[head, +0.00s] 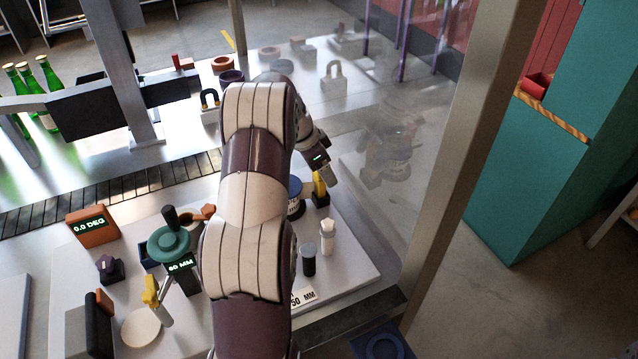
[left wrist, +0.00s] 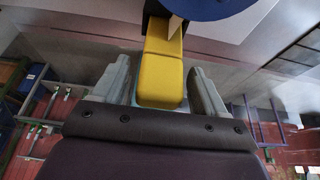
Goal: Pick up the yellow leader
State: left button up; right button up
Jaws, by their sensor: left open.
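The yellow leader (left wrist: 161,72) is a rounded yellow block in the left wrist view. It stands in a dark holder beside a blue round part (left wrist: 205,8). In the head view it is the small yellow piece (head: 319,187) at the right of the white board, partly hidden by my arm. My left gripper (left wrist: 160,90) is open, with one grey finger on each side of the leader's near end. Narrow gaps seem to show beside it. In the head view the left gripper (head: 326,170) is close to the leader, its fingers hard to make out. My right gripper is not in view.
A dark cup (head: 308,262) and a white bottle-like piece (head: 327,235) stand just in front of the leader. A teal-topped device (head: 170,245) and another yellow-handled piece (head: 151,292) are to the left. A clear panel (head: 400,110) and metal post (head: 455,150) bound the right side.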

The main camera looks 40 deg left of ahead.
pick_arm(q)
grip_shut()
notch_tip(320, 180, up, 3)
jog(key=shift+r+b, duration=0.2)
jog(key=shift+b, duration=0.4)
notch_tip(320, 180, up, 7)
jog(key=p, duration=0.4)
jog(key=shift+f, duration=0.15)
jog(key=shift+d+f+b, duration=0.1)
jog(key=shift+f+b, duration=2.3)
jog(key=shift+f, duration=0.6)
